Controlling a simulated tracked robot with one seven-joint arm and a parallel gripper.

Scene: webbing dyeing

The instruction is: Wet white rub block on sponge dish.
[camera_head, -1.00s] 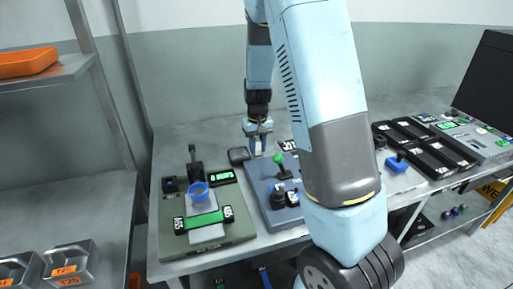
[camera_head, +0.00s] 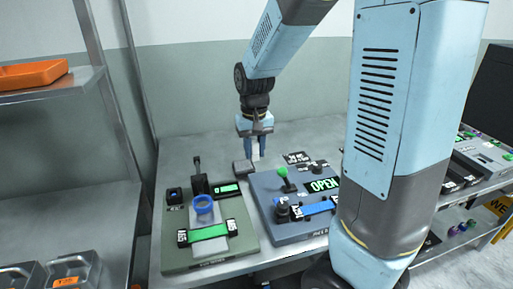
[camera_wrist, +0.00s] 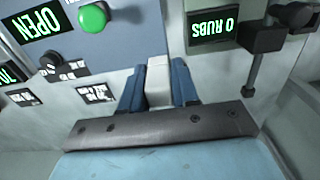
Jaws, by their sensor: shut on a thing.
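The white rub block (camera_head: 255,149) is held between the two blue fingers of my gripper (camera_head: 256,153), pointing down over the table. In the wrist view the pale block (camera_wrist: 158,82) fills the gap between the fingers of my gripper (camera_wrist: 158,88). A small grey square dish (camera_head: 242,167), likely the sponge dish, lies on the table just left of and below the fingertips in the head view. I cannot tell whether the block touches it. I cannot make out the dish in the wrist view.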

